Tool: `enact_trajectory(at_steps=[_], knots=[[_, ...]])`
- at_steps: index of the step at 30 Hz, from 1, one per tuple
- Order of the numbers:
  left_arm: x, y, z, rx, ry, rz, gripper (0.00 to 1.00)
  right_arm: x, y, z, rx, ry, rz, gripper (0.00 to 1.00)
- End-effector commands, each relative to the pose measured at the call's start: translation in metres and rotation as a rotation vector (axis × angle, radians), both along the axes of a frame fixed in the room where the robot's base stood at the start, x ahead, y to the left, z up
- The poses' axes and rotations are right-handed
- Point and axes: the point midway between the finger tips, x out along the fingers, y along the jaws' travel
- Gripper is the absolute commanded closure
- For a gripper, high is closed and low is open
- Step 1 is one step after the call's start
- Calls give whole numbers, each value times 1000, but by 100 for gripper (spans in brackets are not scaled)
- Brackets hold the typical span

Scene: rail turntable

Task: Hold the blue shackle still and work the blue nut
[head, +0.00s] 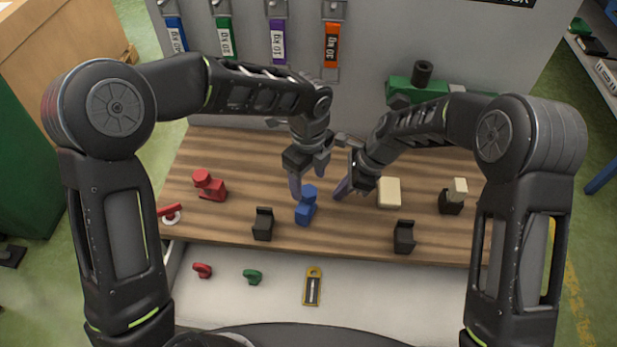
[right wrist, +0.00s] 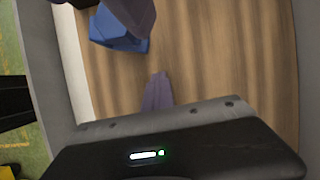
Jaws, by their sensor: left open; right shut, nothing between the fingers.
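The blue shackle (head: 305,212) stands on the wooden bench top near its front middle. A rounded blue piece (head: 309,191) sits at its top; I cannot tell whether this is the nut. My left gripper (head: 309,177) is open, just above and behind the shackle, with one purple finger at its left. My right gripper (head: 342,189) is shut and empty, to the right of the shackle and apart from it. In the right wrist view, the blue shackle (right wrist: 132,43) is partly hidden by a purple finger, and my right gripper's finger (right wrist: 157,92) points toward it over bare wood.
Black blocks (head: 263,224) (head: 404,236) flank the shackle. A cream block (head: 389,192) lies right of my right gripper. A red shackle (head: 209,185) stands at left. Red (head: 202,270) and green (head: 252,276) pieces and a yellow-ended tag (head: 312,287) lie on the pale front shelf.

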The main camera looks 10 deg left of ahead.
Motion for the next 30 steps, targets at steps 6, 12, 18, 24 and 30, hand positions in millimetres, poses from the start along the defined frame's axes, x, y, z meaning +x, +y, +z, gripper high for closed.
enact_trajectory(at_steps=[6, 12, 18, 24, 30], knots=[[0, 0, -1, 0, 0, 3, 35, 0, 0, 0, 0, 0, 0, 100], [0, 0, -8, 1, 2, 3, 35, 0, 0, 0, 0, 0, 0, 100], [-1, 0, -21, 1, 3, 3, 35, 0, 0, 0, 0, 0, 0, 100], [0, 0, -34, 1, 2, 4, 35, 0, 0, 0, 0, 0, 0, 100], [0, 0, -40, 0, 0, 5, 35, 0, 0, 0, 0, 0, 0, 100]])
